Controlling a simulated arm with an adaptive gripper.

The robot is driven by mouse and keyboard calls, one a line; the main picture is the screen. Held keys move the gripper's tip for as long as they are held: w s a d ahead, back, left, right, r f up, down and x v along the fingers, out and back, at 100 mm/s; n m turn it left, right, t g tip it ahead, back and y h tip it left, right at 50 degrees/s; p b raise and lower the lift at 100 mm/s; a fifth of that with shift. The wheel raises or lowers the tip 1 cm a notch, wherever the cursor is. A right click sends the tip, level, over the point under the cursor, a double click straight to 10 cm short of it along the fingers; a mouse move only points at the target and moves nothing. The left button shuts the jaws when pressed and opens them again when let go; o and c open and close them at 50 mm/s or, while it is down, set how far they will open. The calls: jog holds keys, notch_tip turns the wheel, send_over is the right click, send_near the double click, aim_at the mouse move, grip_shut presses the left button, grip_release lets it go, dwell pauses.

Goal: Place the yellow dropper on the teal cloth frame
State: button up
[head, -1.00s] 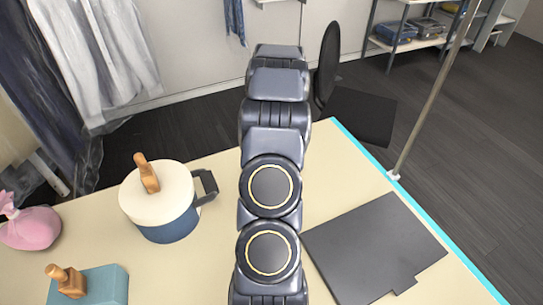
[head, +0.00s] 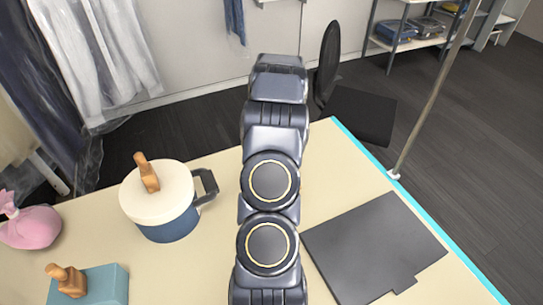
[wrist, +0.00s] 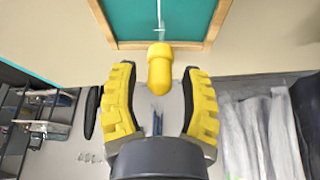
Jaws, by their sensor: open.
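The yellow dropper (wrist: 160,68) shows in the wrist view, its rounded bulb toward my gripper and its thin clear stem running up the picture over the teal cloth. The teal cloth frame (wrist: 209,42), with a wooden border, is at the top of the wrist view, partly cut off. The bulb overlaps the frame's near edge in the picture; I cannot tell whether the dropper rests on it. My gripper (wrist: 162,75) is open, its yellow-padded fingers on either side of the bulb with visible gaps. The head view shows neither dropper, frame nor gripper; my arm stands in its middle.
On the table (head: 330,160) are a white-lidded blue pot (head: 170,218), a pink bag (head: 30,228), a teal block with a wooden knob (head: 105,285) and a dark flat panel (head: 375,250). A metal pole (head: 430,100) rises at the table's right edge.

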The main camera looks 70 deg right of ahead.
jog(key=v, duration=1.2)
jog(key=shift+r, duration=0.1)
jog(key=w+a+r+n+y, duration=0.1)
jog(key=w+a+r+n, duration=0.2)
jog(key=a, duration=0.4)
jog(key=w+a+r+n+y, duration=0.15)
jog(key=w+a, duration=0.25)
jog(key=a, duration=0.4)
jog(key=w+a+r+n+y, duration=0.1)
jog(key=w+a+r, duration=0.25)
jog(key=a, duration=0.35)
jog(key=s+a+r+n+g, duration=0.1)
jog(key=s+a+r+n, duration=0.15)
jog(key=a, duration=0.95)
jog(key=s+a+r+n+g, duration=0.2)
jog(key=s+a+n, duration=0.2)
jog(key=s+a, duration=0.5)
jog(key=shift+s+a+r+n+g, duration=0.2)
jog(key=shift+s+r+n+g, duration=0.15)
jog(key=shift+s, duration=0.85)
jog(key=shift+f+y, duration=0.15)
jog(key=shift+y, duration=0.2)
